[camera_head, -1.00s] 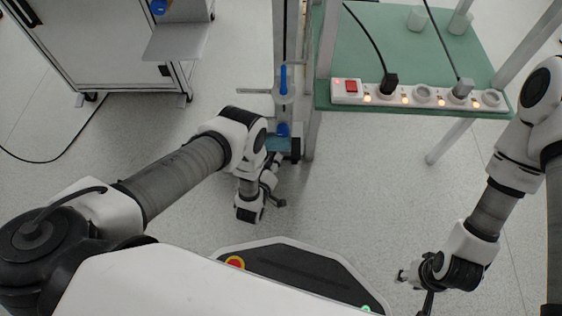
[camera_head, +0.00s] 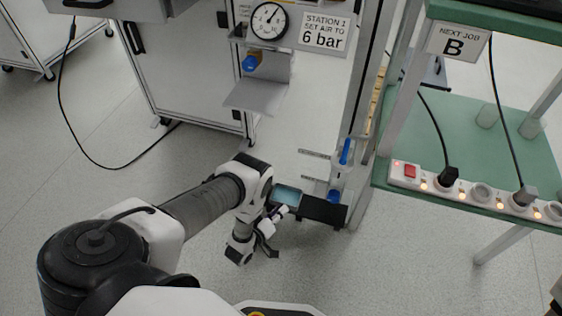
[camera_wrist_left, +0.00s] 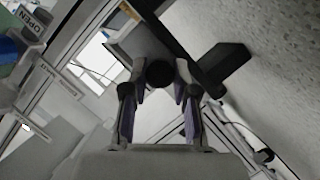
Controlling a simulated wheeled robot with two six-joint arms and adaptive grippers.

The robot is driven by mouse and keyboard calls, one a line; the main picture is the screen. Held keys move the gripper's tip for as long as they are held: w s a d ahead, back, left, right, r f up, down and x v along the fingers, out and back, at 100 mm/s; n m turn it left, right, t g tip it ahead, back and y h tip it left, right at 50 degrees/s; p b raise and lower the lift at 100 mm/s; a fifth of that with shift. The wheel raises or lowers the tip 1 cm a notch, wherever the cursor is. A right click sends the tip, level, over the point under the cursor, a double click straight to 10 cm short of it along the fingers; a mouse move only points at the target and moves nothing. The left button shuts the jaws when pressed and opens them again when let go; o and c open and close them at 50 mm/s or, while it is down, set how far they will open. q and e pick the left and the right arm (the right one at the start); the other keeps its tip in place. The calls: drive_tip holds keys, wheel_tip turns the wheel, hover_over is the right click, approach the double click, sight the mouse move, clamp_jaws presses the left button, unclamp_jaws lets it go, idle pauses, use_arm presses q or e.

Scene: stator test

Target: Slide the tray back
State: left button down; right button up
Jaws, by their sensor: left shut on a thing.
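The tray (camera_head: 322,210) appears to be the dark flat piece at the foot of the upright test stand (camera_head: 362,110) in the head view. A teal panel (camera_head: 287,195) shows at its left end; I cannot tell whether it belongs to the tray. My left gripper (camera_head: 278,213) is at that left end, partly hidden by its own wrist. In the left wrist view, the gripper (camera_wrist_left: 160,82) is shut on a round dark knob (camera_wrist_left: 160,73), with a dark plate (camera_wrist_left: 145,38) beyond it. The knob seems to be the tray's handle. My right gripper is out of view.
A blue-handled part (camera_head: 344,152) sits on the stand above the tray. A green table (camera_head: 455,140) with a power strip (camera_head: 478,193) stands at right. A cabinet with a gauge (camera_head: 268,20) and small shelf (camera_head: 258,96) stands behind. The floor in front is clear.

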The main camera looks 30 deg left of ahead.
use_arm(q)
drive_tip(key=c, duration=0.9)
unclamp_jaws()
drive_tip(key=shift+a, duration=0.35)
drive_tip(key=shift+s+d, duration=0.1)
drive_tip(key=shift+s, duration=0.15)
drive_tip(key=v, duration=1.1)
drive_tip(key=shift+s+r, duration=0.15)
drive_tip(key=shift+s, duration=0.15)
